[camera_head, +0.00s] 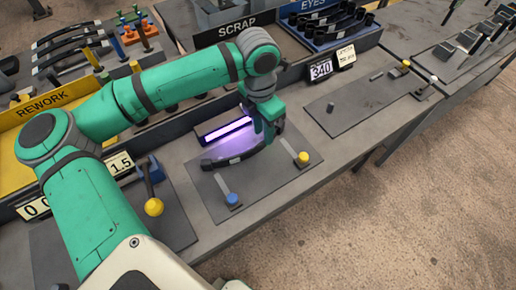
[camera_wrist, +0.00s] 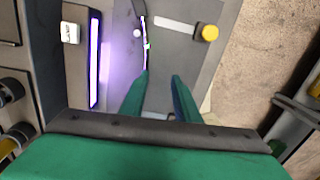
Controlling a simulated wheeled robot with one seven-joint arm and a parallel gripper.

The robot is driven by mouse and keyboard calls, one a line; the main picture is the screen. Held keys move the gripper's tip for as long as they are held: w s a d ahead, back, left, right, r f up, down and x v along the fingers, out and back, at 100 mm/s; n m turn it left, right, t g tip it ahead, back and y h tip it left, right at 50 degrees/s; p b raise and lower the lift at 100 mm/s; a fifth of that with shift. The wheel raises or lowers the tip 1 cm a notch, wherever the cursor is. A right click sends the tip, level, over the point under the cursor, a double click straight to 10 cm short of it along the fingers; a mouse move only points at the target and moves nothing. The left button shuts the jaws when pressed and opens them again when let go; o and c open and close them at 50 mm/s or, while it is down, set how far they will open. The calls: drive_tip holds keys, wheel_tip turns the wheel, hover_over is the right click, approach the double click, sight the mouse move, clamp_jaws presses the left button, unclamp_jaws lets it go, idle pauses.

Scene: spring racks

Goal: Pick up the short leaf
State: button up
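A dark curved leaf (camera_head: 232,160) with a pale label lies on the grey plate beside the glowing violet lamp, in the head view. Its right end runs under my gripper (camera_head: 268,138), which points down over it. In the wrist view, my two green fingers (camera_wrist: 161,74) stand apart with a gap between the tips. The leaf (camera_wrist: 145,48) shows there as a thin dark curved strip near the left fingertip. Whether the fingers touch it, I cannot tell. I also cannot tell its length against the other leaves.
The violet lamp (camera_head: 226,129) stands behind the leaf. Posts with a yellow knob (camera_head: 302,158) and a blue knob (camera_head: 232,199) are on the plate. The yellow REWORK tray (camera_head: 45,108), SCRAP bin (camera_head: 238,27) and EYES bin (camera_head: 325,22) line the back. The plate at right (camera_head: 350,108) is mostly bare.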

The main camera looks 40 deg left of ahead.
drive_tip(key=s+a, duration=0.2)
drive_tip(key=a, duration=0.1)
hover_over(251, 149)
drive_tip(key=shift+y, duration=0.4)
wheel_tip(251, 149, down, 5)
drive_tip(key=shift+w+r, duration=0.1)
drive_tip(key=shift+r, duration=0.1)
drive_tip(key=shift+f, duration=2.9)
clamp_jaws()
